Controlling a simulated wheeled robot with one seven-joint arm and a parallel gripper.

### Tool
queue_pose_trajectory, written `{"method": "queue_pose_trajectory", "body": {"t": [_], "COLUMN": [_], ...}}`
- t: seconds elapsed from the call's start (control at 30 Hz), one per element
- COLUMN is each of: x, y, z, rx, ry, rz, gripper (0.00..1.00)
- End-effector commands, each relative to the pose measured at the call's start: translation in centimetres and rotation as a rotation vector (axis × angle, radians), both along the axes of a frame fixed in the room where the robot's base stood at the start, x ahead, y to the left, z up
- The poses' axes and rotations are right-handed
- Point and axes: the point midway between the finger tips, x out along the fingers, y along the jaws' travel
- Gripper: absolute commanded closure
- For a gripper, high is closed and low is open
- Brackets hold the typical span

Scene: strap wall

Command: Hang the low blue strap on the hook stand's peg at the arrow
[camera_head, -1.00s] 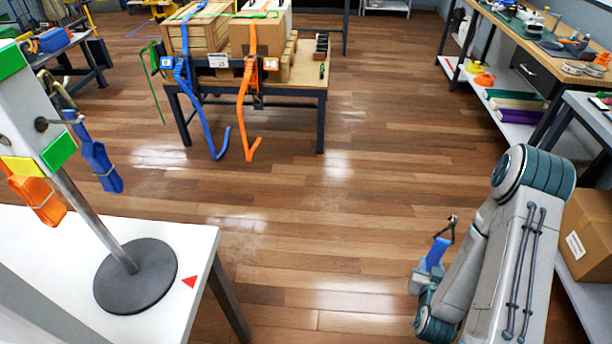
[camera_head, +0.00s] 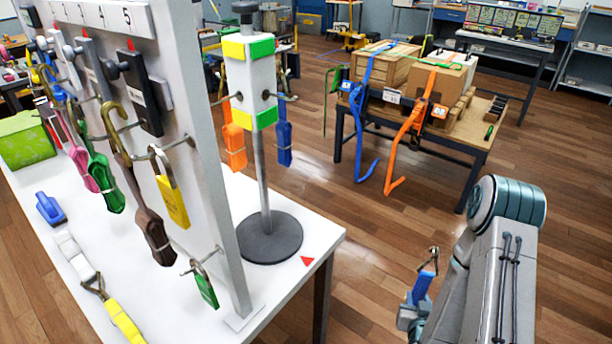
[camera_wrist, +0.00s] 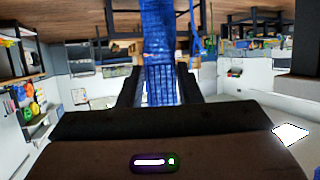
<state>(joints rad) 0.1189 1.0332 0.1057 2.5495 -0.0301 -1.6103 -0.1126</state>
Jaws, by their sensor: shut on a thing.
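My gripper (camera_head: 412,306) is shut on a blue strap (camera_head: 423,286) at the lower right, out over the floor and well to the right of the table. The strap stands up from the jaws with a metal hook at its top. In the wrist view the blue strap (camera_wrist: 158,50) fills the space between the two dark fingers. The hook stand (camera_head: 263,150) has a round dark base, a grey post and a white head with yellow and green bands. A red arrow (camera_head: 307,261) lies on the table beside its base. An orange strap and another blue strap (camera_head: 284,143) hang from its pegs.
A white panel (camera_head: 215,170) left of the stand carries several hanging straps and locks. A blue object (camera_head: 49,207) lies on the white table (camera_head: 322,240). A bench with crates (camera_head: 455,150) stands behind. Open floor lies between the table and my arm.

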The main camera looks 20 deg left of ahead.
Motion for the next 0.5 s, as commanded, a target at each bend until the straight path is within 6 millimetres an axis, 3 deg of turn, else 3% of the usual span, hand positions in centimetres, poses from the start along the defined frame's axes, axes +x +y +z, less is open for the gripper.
{"method": "queue_pose_trajectory", "body": {"t": [0.17,0.5], "x": [1.9,3.9], "y": [2.8,11.7], "z": [4.6,17.0], "rx": [-0.001,-0.001], "ry": [-0.013,-0.014], "rz": [0.075,0.305], "gripper": [1.00,1.00]}}
